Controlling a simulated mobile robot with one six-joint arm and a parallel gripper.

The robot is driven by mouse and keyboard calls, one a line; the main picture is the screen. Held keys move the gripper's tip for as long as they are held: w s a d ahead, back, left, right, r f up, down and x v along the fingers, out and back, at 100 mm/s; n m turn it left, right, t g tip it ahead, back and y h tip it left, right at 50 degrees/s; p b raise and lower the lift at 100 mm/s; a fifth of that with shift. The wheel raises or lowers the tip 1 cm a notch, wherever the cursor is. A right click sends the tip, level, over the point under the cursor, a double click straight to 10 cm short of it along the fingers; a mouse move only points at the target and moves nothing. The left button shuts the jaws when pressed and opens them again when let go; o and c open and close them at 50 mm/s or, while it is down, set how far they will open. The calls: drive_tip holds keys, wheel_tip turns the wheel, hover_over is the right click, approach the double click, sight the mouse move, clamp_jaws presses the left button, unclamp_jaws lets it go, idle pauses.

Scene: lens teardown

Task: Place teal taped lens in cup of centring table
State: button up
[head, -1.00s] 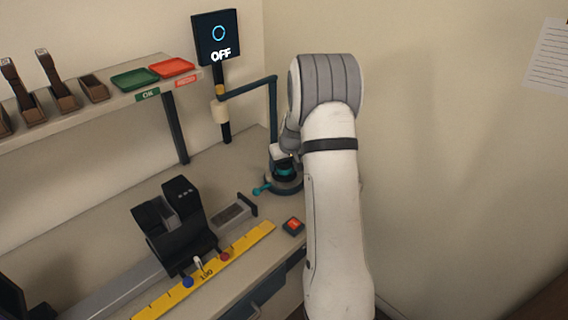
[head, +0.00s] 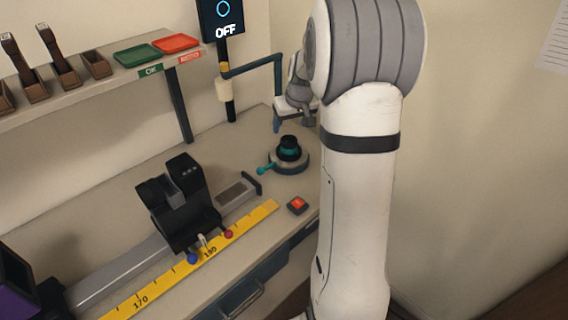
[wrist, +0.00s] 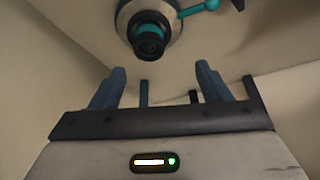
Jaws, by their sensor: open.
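The teal taped lens (head: 289,146), black with a teal band, stands upright at the middle of the round grey centring table (head: 302,162). The cup itself is hidden under the lens. In the wrist view the lens (wrist: 149,42) shows end-on inside the pale ring of the centring table (wrist: 175,20). A teal lever (head: 265,169) sticks out from the table's side. My gripper (head: 292,122) is open and empty, above and clear of the lens; its two blue-grey fingers (wrist: 162,72) are apart in the wrist view.
A bent dark arm (head: 252,67) runs from a post with a screen reading OFF (head: 222,28). A black carriage (head: 190,210) on a rail and a yellow scale (head: 240,228) are left. Green and red trays (head: 137,54) sit on the shelf.

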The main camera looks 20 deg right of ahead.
drive_tip(key=s+a+r+g, duration=0.1)
drive_tip(key=s+a+r, duration=0.2)
drive_tip(key=s+a, duration=0.4)
drive_tip(key=s+a+r, duration=0.2)
drive_tip(key=s+a, duration=0.3)
drive_tip(key=s, duration=0.3)
drive_tip(key=s+a, duration=0.2)
drive_tip(key=s, duration=0.5)
drive_tip(key=s+a+f, duration=0.1)
drive_tip(key=s+a, duration=0.1)
drive_tip(key=s, duration=0.5)
drive_tip(key=shift+a+g, duration=0.4)
